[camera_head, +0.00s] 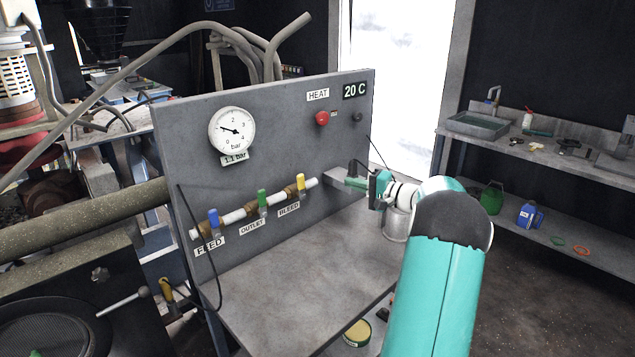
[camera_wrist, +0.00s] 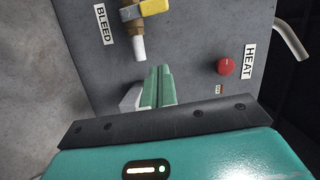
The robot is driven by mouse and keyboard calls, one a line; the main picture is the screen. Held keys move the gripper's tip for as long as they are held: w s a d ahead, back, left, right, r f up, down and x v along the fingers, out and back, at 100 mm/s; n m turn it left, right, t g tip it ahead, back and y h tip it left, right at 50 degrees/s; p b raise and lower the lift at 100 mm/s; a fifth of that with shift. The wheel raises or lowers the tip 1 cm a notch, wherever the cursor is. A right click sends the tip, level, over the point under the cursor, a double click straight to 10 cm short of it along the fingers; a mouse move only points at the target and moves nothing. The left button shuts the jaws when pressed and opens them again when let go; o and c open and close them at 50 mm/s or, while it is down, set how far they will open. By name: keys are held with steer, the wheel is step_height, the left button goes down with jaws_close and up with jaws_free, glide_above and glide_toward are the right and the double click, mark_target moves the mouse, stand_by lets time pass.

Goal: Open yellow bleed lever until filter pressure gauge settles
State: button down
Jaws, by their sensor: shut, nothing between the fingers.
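The yellow bleed lever (camera_head: 301,182) is on a brass valve at the right end of the white pipe, above the BLEED label (camera_head: 289,209). It also shows at the top of the wrist view (camera_wrist: 155,7). The filter pressure gauge (camera_head: 232,130) is on the panel's upper left, with a 1.1 bar tag (camera_head: 235,158) below it. My gripper (camera_head: 350,182) is to the right of the lever, apart from it. In the wrist view my green fingers (camera_wrist: 158,72) are together and empty, below the pipe's open end.
The blue feed lever (camera_head: 213,217) and green outlet lever (camera_head: 262,197) stand left of the bleed valve. A metal pot (camera_head: 396,226) stands beside my arm. The bench top (camera_head: 285,285) is mostly clear.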

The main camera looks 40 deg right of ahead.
mark_target(302, 187)
steer(key=w+a, duration=0.6)
steer(key=w, duration=0.3)
steer(key=shift+a+f, duration=0.3)
steer(key=shift+f, duration=0.05)
steer(key=shift+w, duration=0.1)
